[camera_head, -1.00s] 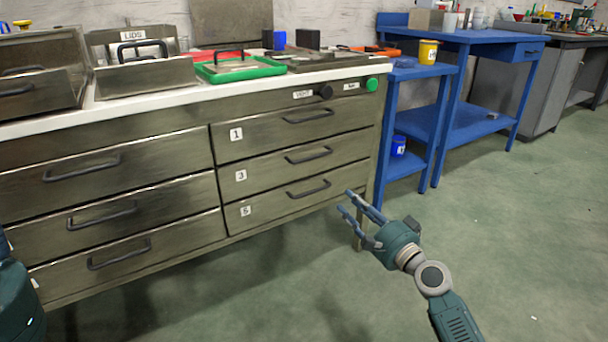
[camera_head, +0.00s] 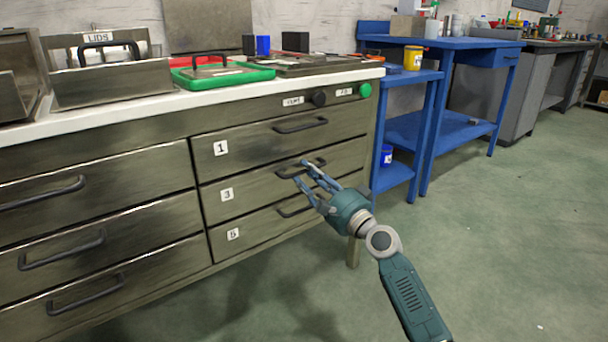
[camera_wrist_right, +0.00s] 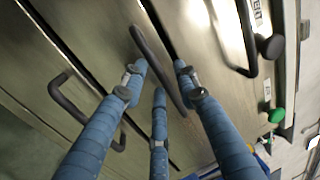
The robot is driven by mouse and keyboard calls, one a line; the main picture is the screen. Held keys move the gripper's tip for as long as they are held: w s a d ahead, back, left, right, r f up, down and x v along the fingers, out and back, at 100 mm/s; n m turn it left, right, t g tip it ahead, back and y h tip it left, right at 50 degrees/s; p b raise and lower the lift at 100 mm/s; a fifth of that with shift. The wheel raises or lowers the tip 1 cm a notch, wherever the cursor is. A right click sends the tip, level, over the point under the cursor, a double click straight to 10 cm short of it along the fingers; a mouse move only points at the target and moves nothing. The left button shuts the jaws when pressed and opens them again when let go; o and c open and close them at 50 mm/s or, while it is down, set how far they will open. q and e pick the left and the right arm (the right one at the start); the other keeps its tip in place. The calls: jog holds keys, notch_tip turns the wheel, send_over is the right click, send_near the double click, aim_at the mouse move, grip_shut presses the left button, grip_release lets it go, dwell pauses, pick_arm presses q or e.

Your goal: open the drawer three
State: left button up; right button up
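Drawer three (camera_head: 255,188), a metal front with a white "3" label (camera_head: 227,194), is shut in the middle of the right-hand column. Its dark bar handle (camera_wrist_right: 158,62) is partly hidden by my fingers in the head view. My right gripper (camera_head: 303,172) is in front of this handle, with its blue fingers spread. In the right wrist view, the open fingers (camera_wrist_right: 159,82) lie on either side of the handle; I cannot tell whether they touch it. My left gripper is not in view.
Drawer one (camera_head: 255,142) is above and drawer five (camera_head: 265,225) below, both shut. The white worktop (camera_head: 170,103) carries a green tray (camera_head: 225,75) and a lids box (camera_head: 120,80). A blue table (camera_head: 400,75) stands right of the cabinet. The green floor (camera_head: 490,240) is open at right.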

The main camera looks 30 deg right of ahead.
jog(key=shift+x, duration=0.8)
grip_shut()
jog(key=shift+s, duration=0.1)
